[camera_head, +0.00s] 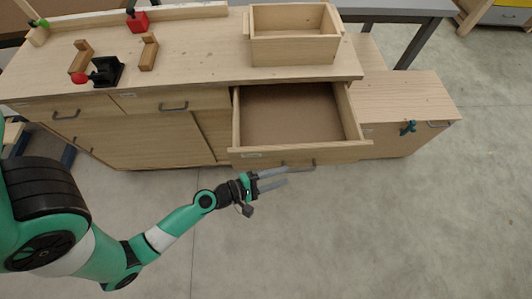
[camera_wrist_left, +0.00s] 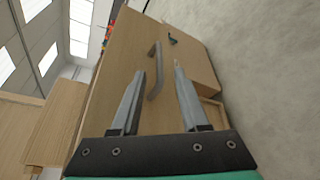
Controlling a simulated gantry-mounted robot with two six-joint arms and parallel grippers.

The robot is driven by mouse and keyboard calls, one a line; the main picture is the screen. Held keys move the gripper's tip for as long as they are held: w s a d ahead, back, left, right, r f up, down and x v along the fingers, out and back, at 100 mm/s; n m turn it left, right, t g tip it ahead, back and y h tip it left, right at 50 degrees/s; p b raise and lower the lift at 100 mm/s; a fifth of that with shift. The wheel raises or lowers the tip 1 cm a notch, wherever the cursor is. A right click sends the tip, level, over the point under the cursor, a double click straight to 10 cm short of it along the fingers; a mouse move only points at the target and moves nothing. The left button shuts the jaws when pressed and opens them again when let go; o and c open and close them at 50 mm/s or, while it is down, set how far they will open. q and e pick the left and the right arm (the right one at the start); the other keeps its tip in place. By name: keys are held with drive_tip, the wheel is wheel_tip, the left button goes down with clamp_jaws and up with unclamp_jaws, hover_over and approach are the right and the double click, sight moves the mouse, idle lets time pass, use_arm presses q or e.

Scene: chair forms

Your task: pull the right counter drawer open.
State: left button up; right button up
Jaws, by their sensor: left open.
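The right counter drawer (camera_head: 290,115) is pulled well out, its empty floor in view. Its wooden front (camera_head: 248,156) carries a grey bar handle (camera_head: 300,167). My left gripper (camera_head: 279,177) is at the handle's left part, in front of the drawer front. In the left wrist view, the two grey fingers (camera_wrist_left: 159,72) are apart. The handle (camera_wrist_left: 154,75) shows between them, nearer the left finger; I cannot tell whether it touches. My right gripper is not in view.
A wooden box (camera_head: 292,50) stands on the counter (camera_head: 195,60) behind the drawer. A black clamp with a red knob (camera_head: 97,74) and wooden blocks stand at the left. A lower cabinet (camera_head: 405,98) is to the right. The concrete floor (camera_head: 380,230) in front is clear.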

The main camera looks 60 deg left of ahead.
use_arm(q)
drive_tip(key=v, duration=0.5)
drive_tip(key=shift+r, duration=0.1)
idle(0.3)
